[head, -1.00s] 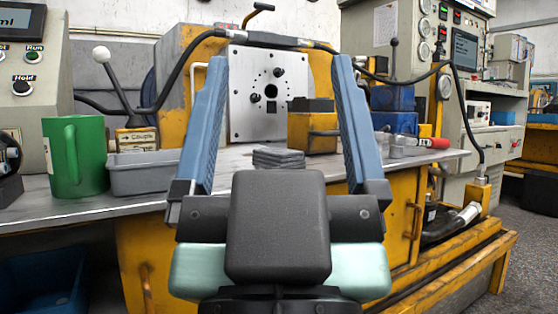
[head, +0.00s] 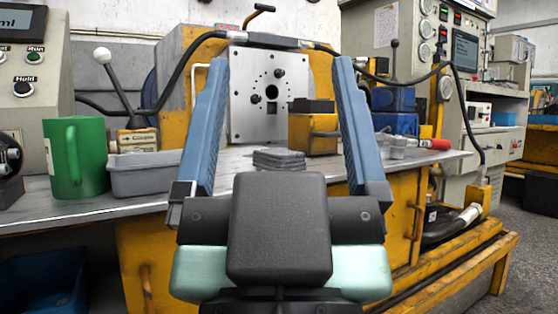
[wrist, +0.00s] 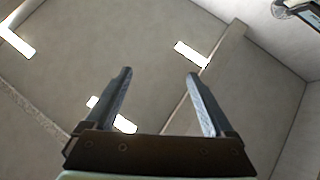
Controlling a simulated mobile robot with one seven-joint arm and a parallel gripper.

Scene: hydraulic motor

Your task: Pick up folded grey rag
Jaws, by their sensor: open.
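The folded grey rag (head: 279,159) lies as a small flat stack on the metal workbench (head: 228,172), in front of the square metal plate. In the head view my gripper (head: 279,75) is open, its two blue fingers pointing up and spread wide. The rag shows between the fingers, beyond them and low near the gripper's body. My gripper holds nothing. In the wrist view the open fingers (wrist: 158,75) point at the ceiling and walls, and the rag does not show there.
A green mug (head: 75,158) and a grey bin (head: 140,174) stand left on the bench. A yellow block (head: 313,132) with a dark top stands just behind the rag to the right. Blue boxes (head: 395,108) and a red-handled tool (head: 430,143) are further right.

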